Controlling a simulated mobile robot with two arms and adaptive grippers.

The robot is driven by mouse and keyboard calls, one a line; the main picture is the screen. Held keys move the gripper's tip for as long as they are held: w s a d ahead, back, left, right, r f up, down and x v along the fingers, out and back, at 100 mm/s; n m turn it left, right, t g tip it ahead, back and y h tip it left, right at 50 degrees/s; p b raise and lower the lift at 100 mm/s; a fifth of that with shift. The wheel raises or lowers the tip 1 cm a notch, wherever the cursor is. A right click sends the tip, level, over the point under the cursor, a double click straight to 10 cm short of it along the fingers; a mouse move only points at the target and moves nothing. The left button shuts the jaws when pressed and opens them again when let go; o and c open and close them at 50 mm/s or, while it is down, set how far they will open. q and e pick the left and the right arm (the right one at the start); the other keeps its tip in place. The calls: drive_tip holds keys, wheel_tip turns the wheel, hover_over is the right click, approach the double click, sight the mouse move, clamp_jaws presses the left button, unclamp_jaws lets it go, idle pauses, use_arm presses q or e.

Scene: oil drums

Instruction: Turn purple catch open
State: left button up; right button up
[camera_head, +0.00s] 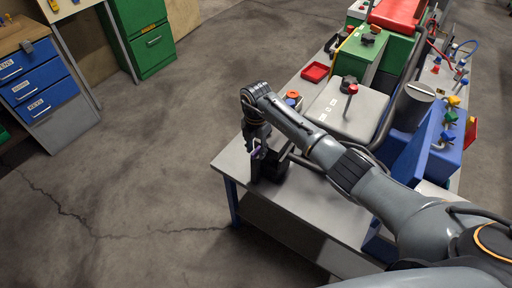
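The purple catch (258,154) is a small purple spot at the top of a dark block (270,168) on the near left corner of the grey workbench (318,204). My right arm reaches in from the right. My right gripper (258,146) points down at the catch and hides much of it. The fingers are small and dark here. I cannot tell whether they touch the catch or are closed. My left gripper is not in view.
A grey box with a red-topped lever (350,86), a red tray (315,72) and a green machine (362,50) stand farther back on the bench. A blue panel with coloured knobs (449,115) is at the right. Open floor lies left of the bench.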

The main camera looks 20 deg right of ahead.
clamp_jaws()
drive_tip(key=n+b, duration=0.2)
drive_tip(key=n, duration=0.1)
drive_tip(key=shift+w+f+n+b, duration=0.1)
drive_tip(key=shift+n+b, duration=0.2)
drive_tip(key=shift+b, duration=0.1)
drive_tip(key=n+b, duration=0.4)
drive_tip(key=n, duration=0.1)
drive_tip(key=shift+a+n, duration=0.1)
drive_tip(key=shift+n, duration=0.2)
drive_tip(key=n+b, duration=0.4)
drive_tip(key=shift+a, duration=0.1)
drive_tip(key=shift+a+n+b, duration=0.1)
drive_tip(key=shift+n+b, duration=1.55)
drive_tip(key=shift+n, duration=0.75)
drive_tip(key=shift+r, duration=0.2)
